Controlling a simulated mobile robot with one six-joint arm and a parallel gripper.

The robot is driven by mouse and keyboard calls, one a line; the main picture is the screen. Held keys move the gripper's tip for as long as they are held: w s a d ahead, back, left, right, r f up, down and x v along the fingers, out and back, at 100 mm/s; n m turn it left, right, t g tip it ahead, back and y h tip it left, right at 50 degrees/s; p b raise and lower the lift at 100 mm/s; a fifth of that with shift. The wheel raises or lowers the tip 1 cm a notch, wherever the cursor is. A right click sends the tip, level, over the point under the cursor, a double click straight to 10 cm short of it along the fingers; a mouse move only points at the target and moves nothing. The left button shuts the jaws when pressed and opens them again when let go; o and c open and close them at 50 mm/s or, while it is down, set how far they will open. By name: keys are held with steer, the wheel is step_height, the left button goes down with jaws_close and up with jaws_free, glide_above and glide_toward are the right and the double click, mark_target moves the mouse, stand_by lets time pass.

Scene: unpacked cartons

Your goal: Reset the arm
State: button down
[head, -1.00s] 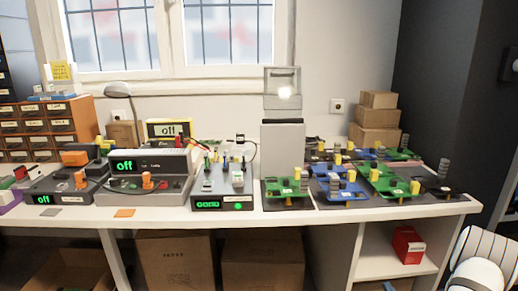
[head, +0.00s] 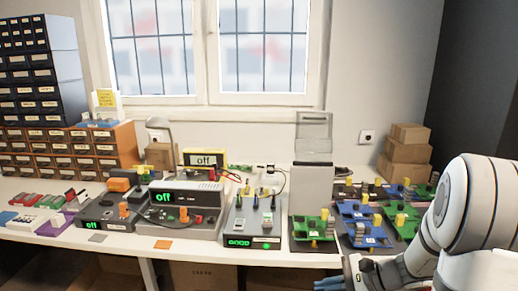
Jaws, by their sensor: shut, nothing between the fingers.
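My arm enters at the right edge of the head view, a white rounded link bent down in front of the bench. My gripper (head: 338,278) is at its end, low in the picture, just before the bench's front edge and partly cut off by the bottom of the frame. It is shut and holds nothing. It looks apart from everything on the bench.
The white bench (head: 180,250) carries a tester reading GOOD (head: 250,225), a power supply reading off (head: 180,205) and green and blue circuit boards (head: 362,232). Drawer cabinets (head: 60,150) stand left, cartons (head: 405,150) at back right.

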steer(key=s+a+r+n+g+h+p, duration=0.2)
steer(key=s+r+n+h+p, duration=0.15)
steer(key=s+r, duration=0.2)
steer(key=s+a+r+n+g+h+p, duration=0.25)
steer(key=s+r+n+p, duration=0.2)
steer(key=r, duration=0.25)
steer(key=s+d+r+n+t+h+p, duration=0.3)
steer(key=s+r+n+h+p, duration=0.2)
steer(key=r+n, duration=0.2)
steer(key=v, duration=0.2)
steer(key=shift+d+r, duration=0.15)
steer(key=shift+r, duration=0.15)
